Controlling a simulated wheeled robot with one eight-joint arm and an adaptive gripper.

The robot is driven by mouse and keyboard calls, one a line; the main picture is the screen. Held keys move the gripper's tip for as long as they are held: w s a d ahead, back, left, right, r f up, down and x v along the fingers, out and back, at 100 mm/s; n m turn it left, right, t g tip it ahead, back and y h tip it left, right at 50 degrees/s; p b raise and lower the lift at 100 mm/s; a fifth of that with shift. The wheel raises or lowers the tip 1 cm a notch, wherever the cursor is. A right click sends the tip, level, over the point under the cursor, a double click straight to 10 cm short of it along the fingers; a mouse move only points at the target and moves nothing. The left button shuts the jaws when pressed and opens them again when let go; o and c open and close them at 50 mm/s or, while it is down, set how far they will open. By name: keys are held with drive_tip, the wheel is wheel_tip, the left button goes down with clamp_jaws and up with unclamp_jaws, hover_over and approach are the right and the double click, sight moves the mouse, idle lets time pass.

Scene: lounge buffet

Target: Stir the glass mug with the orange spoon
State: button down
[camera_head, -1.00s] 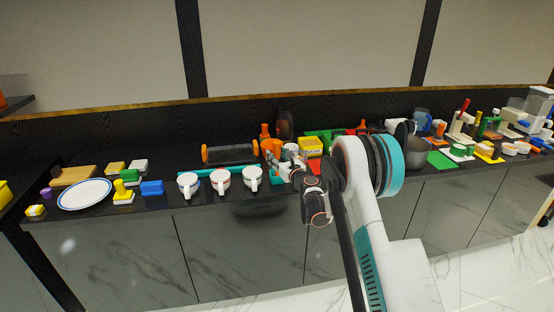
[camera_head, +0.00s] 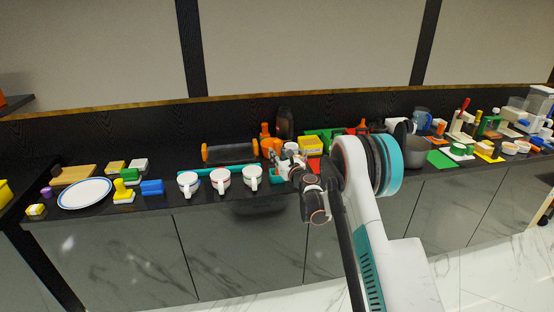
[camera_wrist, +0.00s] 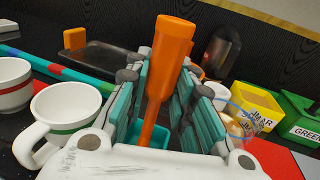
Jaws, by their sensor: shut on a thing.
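The orange spoon (camera_wrist: 172,60) stands nearly upright between the teal finger pads of my gripper (camera_wrist: 163,100) in the wrist view. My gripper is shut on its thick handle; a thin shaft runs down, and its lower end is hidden. In the head view my gripper (camera_head: 276,160) is over the counter, right of the white mugs, with orange (camera_head: 272,147) at its tips. A clear vessel with a bluish rim (camera_wrist: 236,108), possibly the glass mug, is just right of the fingers in the wrist view. It is partly hidden, and I cannot tell whether the spoon touches it.
White mugs (camera_head: 221,180) stand left of my gripper; one is close in the wrist view (camera_wrist: 66,112). A yellow sugar box (camera_wrist: 256,105) and a green box (camera_wrist: 297,118) stand to the right.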

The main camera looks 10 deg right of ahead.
sight(279, 144)
drive_tip(key=shift+r+p, duration=1)
drive_tip(key=shift+r, duration=1.5)
